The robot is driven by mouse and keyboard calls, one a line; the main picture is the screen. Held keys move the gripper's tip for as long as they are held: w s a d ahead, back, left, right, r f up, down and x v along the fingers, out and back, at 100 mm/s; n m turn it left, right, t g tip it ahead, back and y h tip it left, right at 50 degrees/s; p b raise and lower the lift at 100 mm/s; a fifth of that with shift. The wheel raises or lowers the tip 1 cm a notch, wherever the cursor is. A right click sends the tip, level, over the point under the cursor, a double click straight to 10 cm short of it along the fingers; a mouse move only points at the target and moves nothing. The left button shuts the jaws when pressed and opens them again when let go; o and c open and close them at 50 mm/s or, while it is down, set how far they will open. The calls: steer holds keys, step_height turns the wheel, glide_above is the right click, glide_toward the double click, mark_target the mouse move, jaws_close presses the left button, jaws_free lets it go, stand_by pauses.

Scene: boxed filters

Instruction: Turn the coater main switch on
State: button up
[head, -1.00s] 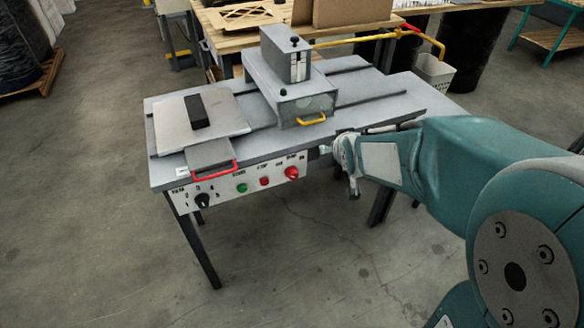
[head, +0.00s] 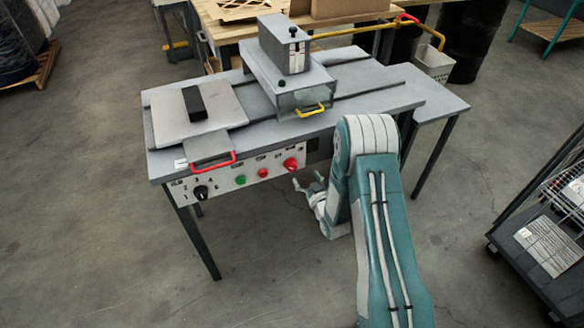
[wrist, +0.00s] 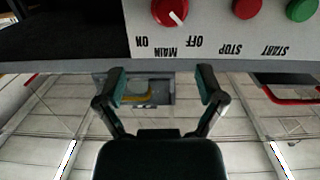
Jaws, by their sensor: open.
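The coater (head: 230,135) is a grey table-like machine with a white control panel on its front edge. The main switch (head: 290,164) is a red rotary knob at the panel's right end. In the wrist view, which is upside down, the main switch (wrist: 168,10) is partly cut off at the top, and its white pointer slants towards the OFF label. My gripper (head: 308,188) is in front of and below the knob, apart from it. In the wrist view my gripper (wrist: 162,84) is open, with nothing between its fingers.
Left of the main switch are a red stop button (head: 263,173), a green start button (head: 240,180) and a black selector (head: 200,192). A red handle (head: 212,163) juts above the panel. A dark cart (head: 545,240) stands at right. Floor in front is clear.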

mark_target(293, 169)
step_height(293, 169, down, 4)
steer(key=s+t, duration=0.1)
steer(key=s, duration=0.1)
steer(key=shift+y, duration=0.3)
steer(key=x, duration=1.1)
steer(key=shift+s+a+r, duration=0.1)
steer(key=shift+a+r, duration=0.05)
steer(key=shift+a, duration=0.05)
steer(key=c, duration=0.9)
